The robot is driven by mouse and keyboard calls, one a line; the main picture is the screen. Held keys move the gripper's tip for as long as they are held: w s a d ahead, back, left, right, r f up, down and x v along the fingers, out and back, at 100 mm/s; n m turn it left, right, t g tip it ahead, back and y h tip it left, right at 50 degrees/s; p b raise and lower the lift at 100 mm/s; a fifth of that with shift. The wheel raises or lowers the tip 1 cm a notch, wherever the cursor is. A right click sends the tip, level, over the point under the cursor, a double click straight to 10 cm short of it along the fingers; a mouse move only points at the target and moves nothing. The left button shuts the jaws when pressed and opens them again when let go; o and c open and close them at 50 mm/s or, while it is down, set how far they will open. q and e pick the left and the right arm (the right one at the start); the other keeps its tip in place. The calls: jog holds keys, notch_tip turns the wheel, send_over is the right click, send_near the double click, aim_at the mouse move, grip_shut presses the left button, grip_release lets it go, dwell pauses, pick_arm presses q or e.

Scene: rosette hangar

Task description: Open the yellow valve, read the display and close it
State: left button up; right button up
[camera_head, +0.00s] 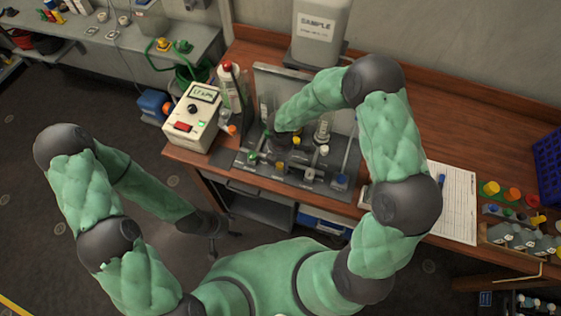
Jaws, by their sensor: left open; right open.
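A beige meter box (192,117) stands at the table's left end. Its display (205,93) shows dark characters, perhaps "17 kPa", too small to read surely. My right gripper (271,137) is open over the panel's left part, near a green knob (252,155); contact is unclear. My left gripper (228,240) is open, low beside the table's front left.
A white SAMPLE container (319,28) stands behind the panel. A red-topped bottle (229,86) is beside the meter. A paper sheet (454,200) and a rack of bottles (515,238) are at right. A side bench (185,48) holds yellow and green taps. Floor at left is clear.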

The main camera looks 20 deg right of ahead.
aim_at(280, 163)
notch_tip(280, 163, up, 11)
jog(key=shift+r, duration=0.2)
dwell(0.7)
